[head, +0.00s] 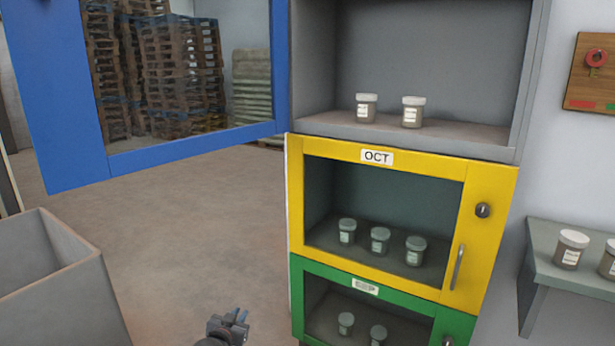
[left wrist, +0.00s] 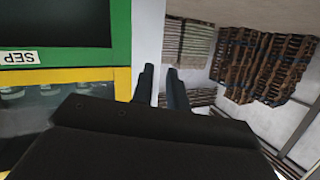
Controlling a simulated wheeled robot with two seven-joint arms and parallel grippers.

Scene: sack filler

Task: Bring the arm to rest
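My left gripper (head: 236,317) is at the bottom of the head view, left of the cabinet and apart from it. Its two dark fingers also show in the left wrist view (left wrist: 161,85), with a gap between them and nothing held. My right gripper is in neither view.
A blue glazed door (head: 75,110) stands swung open at the left. The yellow OCT door (head: 385,162) and green door (head: 368,285) are closed, with jars behind them. Two jars stand on the open top shelf (head: 450,135). A grey bin (head: 50,250) is at left; floor between is clear.

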